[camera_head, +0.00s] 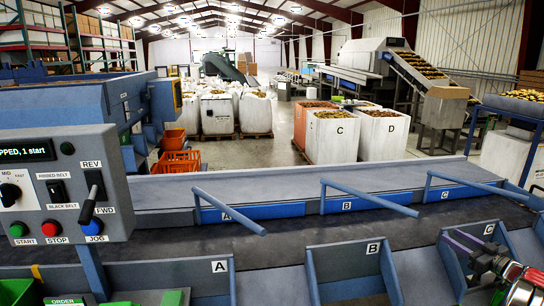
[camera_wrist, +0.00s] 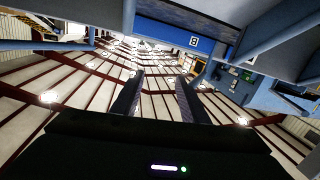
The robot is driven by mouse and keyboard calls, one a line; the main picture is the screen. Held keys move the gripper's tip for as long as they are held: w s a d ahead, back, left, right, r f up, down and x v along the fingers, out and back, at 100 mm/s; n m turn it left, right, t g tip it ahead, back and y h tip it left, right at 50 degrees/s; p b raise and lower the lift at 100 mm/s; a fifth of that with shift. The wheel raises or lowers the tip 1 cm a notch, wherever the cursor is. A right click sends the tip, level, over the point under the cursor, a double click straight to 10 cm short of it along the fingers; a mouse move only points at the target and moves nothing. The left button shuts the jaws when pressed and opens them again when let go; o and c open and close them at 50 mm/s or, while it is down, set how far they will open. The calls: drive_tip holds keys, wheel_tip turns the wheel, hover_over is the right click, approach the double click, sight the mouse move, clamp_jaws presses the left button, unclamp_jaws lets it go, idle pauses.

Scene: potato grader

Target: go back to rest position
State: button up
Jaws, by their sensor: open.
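My gripper (camera_head: 464,241) is at the lower right of the head view, above the chute labelled C (camera_head: 488,229). Its fingers point left toward the dark belt (camera_head: 330,233). In the wrist view my gripper (camera_wrist: 160,88) has its two dark fingers apart, with only the distant roof and walls between them. It holds nothing.
A control panel (camera_head: 65,190) with a lever and buttons stands at the left. Blue bars (camera_head: 370,197) reach over the belt beside plates A, B and C. Chutes A (camera_head: 165,275) and B (camera_head: 345,265) are at the front. White potato bags (camera_head: 333,140) stand beyond.

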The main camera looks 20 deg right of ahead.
drive_tip(key=s+d+f+m+g+h, duration=0.3)
drive_tip(key=d+m+g+h, duration=0.35)
drive_tip(key=h, duration=0.25)
drive_tip(key=s+a+r+n+g+y, duration=0.1)
drive_tip(key=s+a+r, duration=0.3)
drive_tip(key=a, duration=2)
drive_tip(key=s+a+r+n+g+y, duration=0.2)
drive_tip(key=s+a, duration=0.8)
drive_tip(key=a, duration=1.4)
drive_tip(key=s+a+r+n+g+y, duration=0.1)
drive_tip(key=s+a+r+y, duration=0.4)
drive_tip(key=a, duration=2)
drive_tip(key=s+r+g, duration=0.1)
drive_tip(key=s+r, duration=0.2)
drive_tip(key=shift+r, duration=0.15)
